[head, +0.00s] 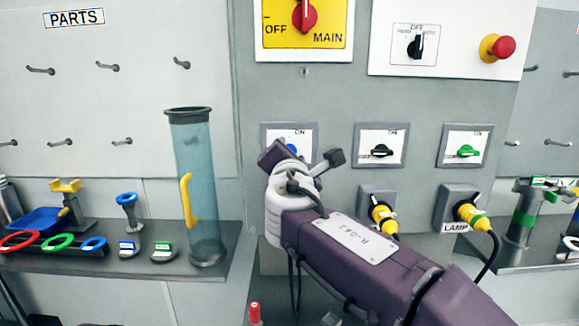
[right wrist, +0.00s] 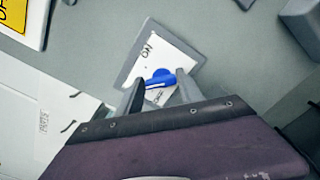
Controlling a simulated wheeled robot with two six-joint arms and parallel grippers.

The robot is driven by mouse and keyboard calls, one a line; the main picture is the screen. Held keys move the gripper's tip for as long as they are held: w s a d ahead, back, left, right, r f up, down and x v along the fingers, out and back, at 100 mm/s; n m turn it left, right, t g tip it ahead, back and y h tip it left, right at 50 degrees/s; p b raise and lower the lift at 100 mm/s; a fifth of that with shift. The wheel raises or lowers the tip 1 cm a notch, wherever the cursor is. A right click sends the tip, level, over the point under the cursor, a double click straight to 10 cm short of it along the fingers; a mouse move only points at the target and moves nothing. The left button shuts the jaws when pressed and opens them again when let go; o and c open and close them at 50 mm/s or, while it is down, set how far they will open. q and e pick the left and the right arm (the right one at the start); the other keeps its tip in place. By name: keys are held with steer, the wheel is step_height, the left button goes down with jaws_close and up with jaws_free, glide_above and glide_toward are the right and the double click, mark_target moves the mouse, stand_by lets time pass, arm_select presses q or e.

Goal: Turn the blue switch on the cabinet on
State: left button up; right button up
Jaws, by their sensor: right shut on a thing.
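The blue switch (head: 291,149) is on the cabinet's left switch plate, mostly hidden in the head view behind my right arm. In the right wrist view the blue switch knob (right wrist: 161,77) sits on a white plate, with an "ON" label to its upper left. My right gripper (right wrist: 160,92) is at the knob, its two grey fingers on either side and shut on it. In the head view my right gripper (head: 283,160) covers the lower part of the plate. The knob's exact angle is hard to tell. My left gripper is not in view.
To the right are a black switch (head: 379,150) and a green switch (head: 466,151), above yellow plugs (head: 383,213). A red main switch (head: 305,17) and red button (head: 504,47) are higher up. A clear tube (head: 205,240) stands on the left shelf.

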steer(key=m+b, duration=0.2)
steer(key=m, duration=0.2)
steer(key=m+b, duration=0.3)
steer(key=m, duration=0.1)
steer(key=shift+d+f+m, duration=0.15)
steer(key=shift+f+m, duration=0.05)
steer(key=shift+m, duration=0.2)
steer(key=shift+m+b, duration=0.3)
steer(key=shift+b, duration=0.05)
steer(key=o, duration=1.4)
steer(key=s+b, duration=0.1)
steer(key=s, duration=0.8)
steer(key=shift+b, duration=0.4)
